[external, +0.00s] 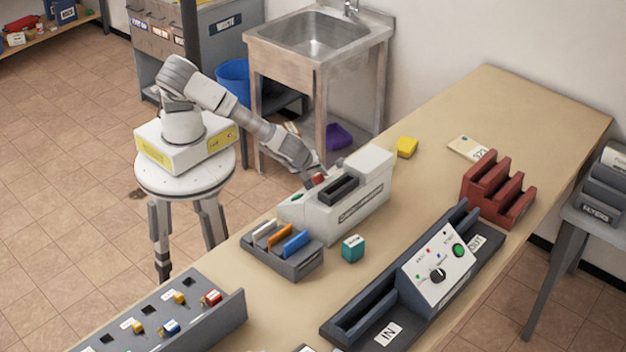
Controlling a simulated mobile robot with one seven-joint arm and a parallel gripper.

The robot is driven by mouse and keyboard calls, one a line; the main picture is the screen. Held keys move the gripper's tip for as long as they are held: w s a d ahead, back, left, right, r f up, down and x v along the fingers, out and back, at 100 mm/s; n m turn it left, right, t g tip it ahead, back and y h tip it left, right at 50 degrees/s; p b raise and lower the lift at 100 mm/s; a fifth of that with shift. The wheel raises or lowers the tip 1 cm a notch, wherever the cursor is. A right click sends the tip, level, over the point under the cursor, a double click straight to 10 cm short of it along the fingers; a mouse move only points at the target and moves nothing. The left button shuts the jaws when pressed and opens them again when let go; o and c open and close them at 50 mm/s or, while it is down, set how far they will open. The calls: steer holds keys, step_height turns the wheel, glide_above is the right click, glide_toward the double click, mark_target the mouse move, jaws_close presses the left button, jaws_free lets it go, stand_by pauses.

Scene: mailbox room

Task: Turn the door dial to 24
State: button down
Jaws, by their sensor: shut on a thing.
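I cannot tell whether this part is the door dial, and no number 24 can be read. Another dial, a black knob (437,275), sits on the white sloped panel of the dark IN/OUT unit (372,298), well away from my gripper.
Around the white machine are a file holder (283,265), a teal cube (352,249) and a yellow block (407,147). A red rack (497,190) stands at the right. A grey key board (235,315) is at the front left. The table's far end (500,100) is clear.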

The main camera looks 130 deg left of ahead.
steer(key=m+t+y+b, duration=0.2)
steer(key=m, duration=0.1)
steer(key=m+t+y+b, duration=0.1)
steer(key=shift+s+d+f+m+t, duration=0.15)
steer(key=shift+d+f+m+t, duration=0.05)
steer(key=shift+f+m+t, duration=0.2)
steer(key=shift+s+m+t+y+b, duration=0.15)
steer(key=shift+m+t+y+b, duration=0.45)
steer(key=shift+m+t+b, duration=0.55)
steer(key=shift+s+m+t+b, duration=0.1)
steer(key=shift+m+t+b, duration=0.2)
steer(key=shift+m+t, duration=0.5)
steer(key=shift+s+r+m+t+p, duration=0.1)
steer(key=shift+r+m+t+p, duration=0.2)
steer(key=shift+m+t, duration=0.55)
steer(key=m+t+p, duration=0.2)
steer(key=p, duration=0.1)
steer(key=shift+s+a+m, duration=0.1)
steer(key=shift+a+m, duration=0.05)
steer(key=shift+m, duration=0.25)
steer(key=shift+f+m+t+h+p, duration=0.15)
steer(key=shift+m+t+h+p, duration=0.45)
steer(key=shift+m+t+p, duration=0.5)
steer(key=shift+f+m+t+h+p, duration=0.2)
steer(key=shift+m+t+h+p, duration=0.35)
steer(key=shift+m+t, duration=0.6)
steer(key=shift+m+h, duration=0.35)
steer(key=shift+m, duration=0.1)
